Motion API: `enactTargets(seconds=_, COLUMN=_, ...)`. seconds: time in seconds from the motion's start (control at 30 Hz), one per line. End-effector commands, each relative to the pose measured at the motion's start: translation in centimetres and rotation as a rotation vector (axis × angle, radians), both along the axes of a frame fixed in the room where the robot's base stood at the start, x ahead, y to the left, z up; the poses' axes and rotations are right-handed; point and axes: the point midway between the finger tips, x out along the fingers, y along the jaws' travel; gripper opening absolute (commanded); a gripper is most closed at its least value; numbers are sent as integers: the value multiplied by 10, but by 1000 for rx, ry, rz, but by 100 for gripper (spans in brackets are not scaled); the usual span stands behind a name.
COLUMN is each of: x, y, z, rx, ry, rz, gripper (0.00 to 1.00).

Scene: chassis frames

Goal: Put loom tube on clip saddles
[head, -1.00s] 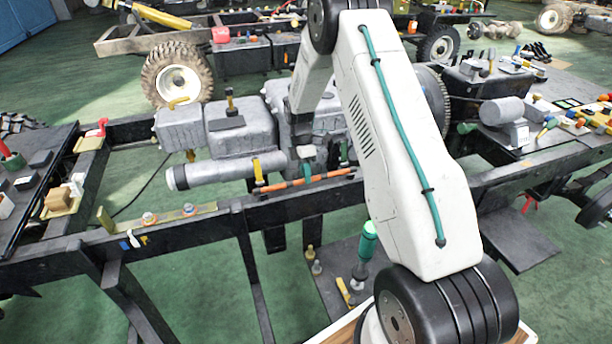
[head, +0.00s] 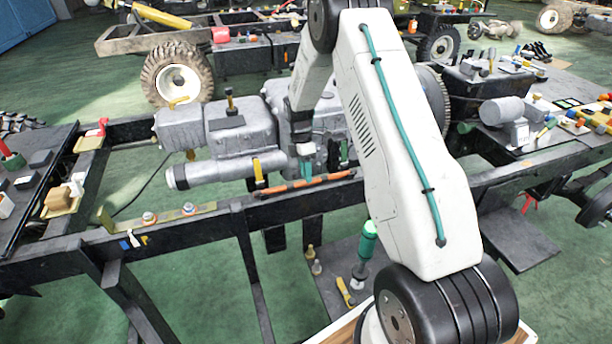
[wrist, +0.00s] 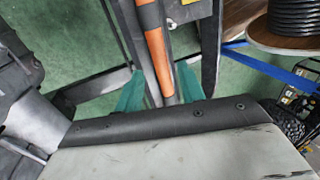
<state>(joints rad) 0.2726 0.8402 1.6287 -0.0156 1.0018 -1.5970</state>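The loom tube (head: 300,185), orange with dark bands, lies lengthwise along the near black chassis rail in the head view. Its orange part also shows in the wrist view (wrist: 158,60). My gripper (head: 305,170), with teal fingertips, is just above the tube's middle. In the wrist view the open fingers (wrist: 160,90) stand on either side of the tube, with gaps visible. A yellow upright clip-like piece (head: 258,172) stands by the tube's left end. I cannot tell for certain which parts are the clip saddles.
A grey engine and gearbox (head: 240,130) sit behind the rail, with a grey cylinder (head: 215,172) in front. A gold bracket with bolts (head: 165,216) lies on the rail to the left. A green-handled tool (head: 368,240) stands below the rail. My arm hides the rail at right.

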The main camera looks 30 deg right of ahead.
Motion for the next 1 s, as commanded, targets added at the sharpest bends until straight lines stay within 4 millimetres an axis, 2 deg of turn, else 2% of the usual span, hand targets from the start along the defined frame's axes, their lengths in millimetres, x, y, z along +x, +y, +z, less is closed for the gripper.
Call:
enactTargets(seconds=0.2, x=16, y=-4, z=46, rx=-1, ry=-5, rz=0, gripper=39)
enactTargets(seconds=0.4, x=28, y=-6, z=82, rx=-1, ry=-4, rz=0, gripper=39)
enactTargets(seconds=0.67, x=32, y=-5, z=110, rx=-7, ry=-7, rz=-11, gripper=39)
enactTargets(seconds=0.77, x=24, y=4, z=137, rx=-30, ry=-22, rz=-58, gripper=39)
enactTargets(seconds=0.87, x=6, y=21, z=178, rx=-68, ry=-48, rz=-144, gripper=39)
enactTargets(seconds=1.0, x=-35, y=49, z=239, rx=-125, ry=-91, rz=-300, gripper=39)
